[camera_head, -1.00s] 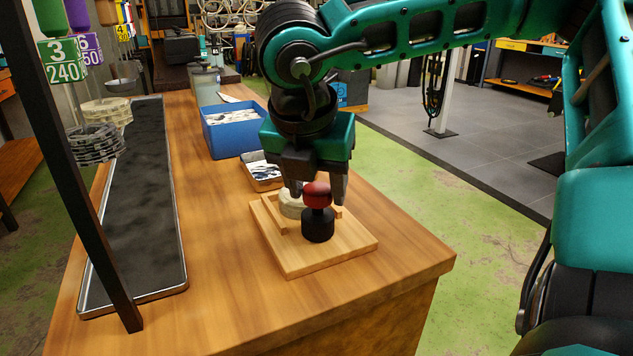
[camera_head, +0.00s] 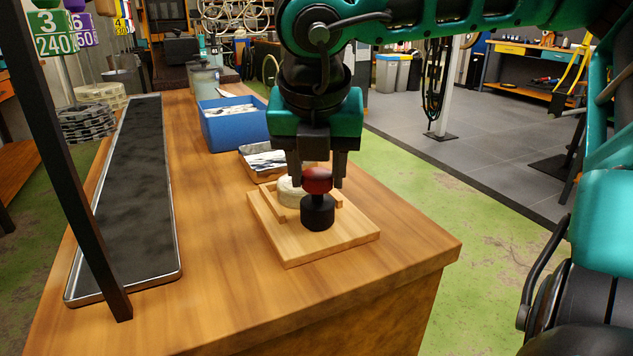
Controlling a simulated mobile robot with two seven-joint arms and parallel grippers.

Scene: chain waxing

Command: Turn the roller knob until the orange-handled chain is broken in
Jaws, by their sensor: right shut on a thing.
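The red-topped knob (camera_head: 317,180) stands upright on a black base (camera_head: 317,212) at the front of a small wooden board (camera_head: 318,248). My right gripper (camera_head: 317,179) comes down from above with a finger on each side of the red top and is shut on it. A cream round piece (camera_head: 288,191), perhaps the roller, sits just behind, partly hidden by the knob and a finger. I cannot pick out an orange-handled chain. My left gripper is out of view.
A long dark tray (camera_head: 128,200) lies on the left of the wooden bench, behind a dark upright post (camera_head: 72,180). A blue bin (camera_head: 232,133) and a small tray of pale items (camera_head: 246,168) stand behind the board. The bench's front right is clear.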

